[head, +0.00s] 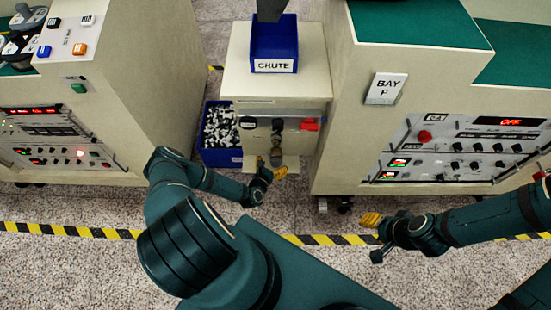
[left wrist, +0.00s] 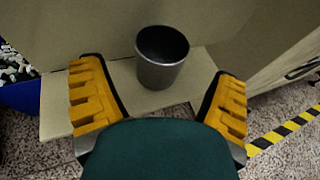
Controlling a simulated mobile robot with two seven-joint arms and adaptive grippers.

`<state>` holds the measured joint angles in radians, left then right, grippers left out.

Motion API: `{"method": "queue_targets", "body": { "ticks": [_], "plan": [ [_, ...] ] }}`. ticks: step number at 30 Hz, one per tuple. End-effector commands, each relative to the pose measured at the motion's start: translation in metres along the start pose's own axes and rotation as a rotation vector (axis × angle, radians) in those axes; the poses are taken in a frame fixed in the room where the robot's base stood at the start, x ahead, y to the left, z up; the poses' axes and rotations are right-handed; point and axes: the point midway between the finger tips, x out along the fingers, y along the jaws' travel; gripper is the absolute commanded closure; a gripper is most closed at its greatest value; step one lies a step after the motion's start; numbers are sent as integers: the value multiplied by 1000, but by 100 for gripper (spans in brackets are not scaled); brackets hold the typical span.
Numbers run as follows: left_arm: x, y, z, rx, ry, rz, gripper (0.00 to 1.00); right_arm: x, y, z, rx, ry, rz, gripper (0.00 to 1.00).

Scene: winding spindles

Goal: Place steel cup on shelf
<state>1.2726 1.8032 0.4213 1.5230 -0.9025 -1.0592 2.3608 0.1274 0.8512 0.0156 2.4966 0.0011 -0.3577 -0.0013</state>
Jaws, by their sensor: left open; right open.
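The steel cup (left wrist: 162,60) is dark grey, upright and open at the top in the left wrist view. It stands on a small beige shelf (left wrist: 115,84) jutting from a beige cabinet front. My left gripper (left wrist: 160,105) is open, with its yellow fingers spread on either side and nearer the camera than the cup. They do not visibly touch it. In the head view my left gripper (head: 271,170) is low at the front of the middle cabinet, by the small cup. My right gripper (head: 373,222) is out over the floor at the right, away from the cup.
A blue chute bin (head: 274,40) tops the middle cabinet (head: 240,72). A blue crate (head: 222,158) of black and white pieces stands left of the shelf. Control consoles flank both sides. Yellow-black tape (head: 90,232) crosses the speckled floor.

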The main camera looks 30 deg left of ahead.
Motion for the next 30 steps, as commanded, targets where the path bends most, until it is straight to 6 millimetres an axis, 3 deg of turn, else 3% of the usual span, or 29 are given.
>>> {"method": "queue_targets", "body": {
  "ticks": [3, 9, 15, 20, 23, 30],
  "plan": [
    [-27, 0, 1, -3, 2, 1, 12, -6, -2, 0, 0, -3, 0, 53],
    [-59, 0, 1, -1, 0, 1, 12, -11, -4, 1, 1, -5, 0, 53],
    [-73, 0, 0, -1, -1, 0, 12, -12, -5, 1, 1, -7, 0, 53],
    [-72, -5, 4, 35, 8, -22, 12, -12, -5, 1, 1, -7, 0, 53],
    [-67, -21, 15, 164, 41, -98, 12, -12, -5, 1, 1, -7, 0, 53],
    [-70, -90, 61, 810, 124, -468, 12, -12, -5, 1, 1, -7, 0, 53]
  ]
}}
